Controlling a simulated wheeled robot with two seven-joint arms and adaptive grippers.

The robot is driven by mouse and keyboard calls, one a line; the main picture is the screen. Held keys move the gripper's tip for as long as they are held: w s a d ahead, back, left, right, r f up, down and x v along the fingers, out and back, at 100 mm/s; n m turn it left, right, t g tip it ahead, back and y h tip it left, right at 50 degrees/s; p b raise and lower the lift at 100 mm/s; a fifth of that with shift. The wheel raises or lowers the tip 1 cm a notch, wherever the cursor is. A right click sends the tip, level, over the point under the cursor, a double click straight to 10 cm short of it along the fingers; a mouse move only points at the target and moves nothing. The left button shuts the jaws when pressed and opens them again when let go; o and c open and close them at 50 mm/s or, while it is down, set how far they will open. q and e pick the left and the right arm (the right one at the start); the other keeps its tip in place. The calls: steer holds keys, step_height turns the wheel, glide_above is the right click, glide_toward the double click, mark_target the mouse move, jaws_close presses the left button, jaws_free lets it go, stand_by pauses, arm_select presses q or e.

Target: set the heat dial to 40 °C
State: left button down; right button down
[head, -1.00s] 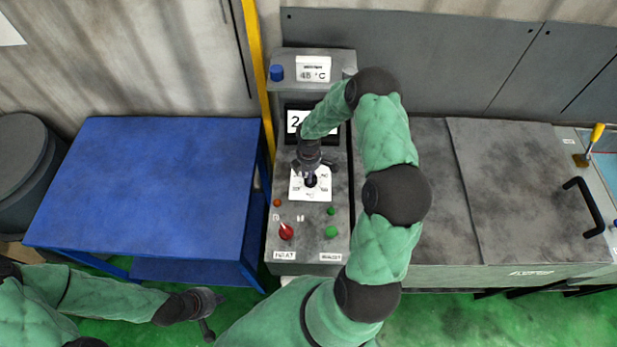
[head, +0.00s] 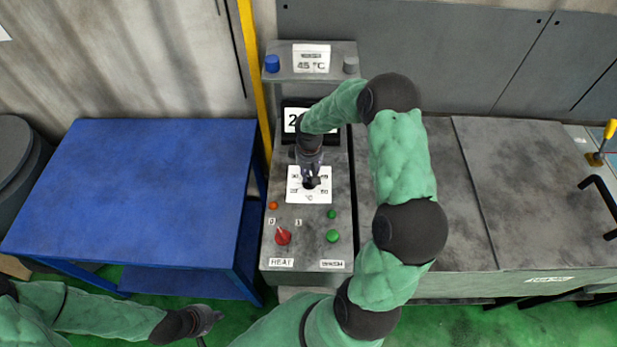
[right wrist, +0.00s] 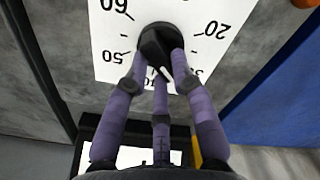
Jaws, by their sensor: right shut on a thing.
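The heat dial is a black knob (right wrist: 160,42) on a white scale plate (head: 322,196), on the sloped front of the grey control panel. My right gripper (head: 312,183) is over the dial from above, its purple fingers shut around the knob, as the right wrist view shows. There the numbers 60, 50, 20 and part of 30 are readable. The white pointer mark (right wrist: 165,73) points toward the bottom of that view, between 50 and 30; the number there is hidden by a finger. My left gripper (head: 213,316) hangs low at the left, empty, away from the panel.
A sign (head: 311,59) on the panel's top reads 45 °C. A display (head: 292,120) partly hidden by my right arm shows a 2. A red HEAT switch (head: 283,236) and green button (head: 333,236) sit below the dial. A blue table (head: 130,190) stands left.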

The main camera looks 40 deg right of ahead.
steer(key=m+b, duration=0.3)
steer(key=m, duration=0.1)
steer(key=shift+d+f+m, duration=0.1)
steer(key=shift+d+m, duration=0.05)
steer(key=shift+m, duration=0.15)
steer(key=shift+s+m+b, duration=0.2)
steer(key=shift+m+b, duration=0.85)
steer(key=shift+m, duration=1.15)
steer(key=c, duration=1)
jaws_free()
steer(key=shift+c, duration=0.2)
steer(key=shift+r, duration=0.2)
step_height(320, 180, up, 12)
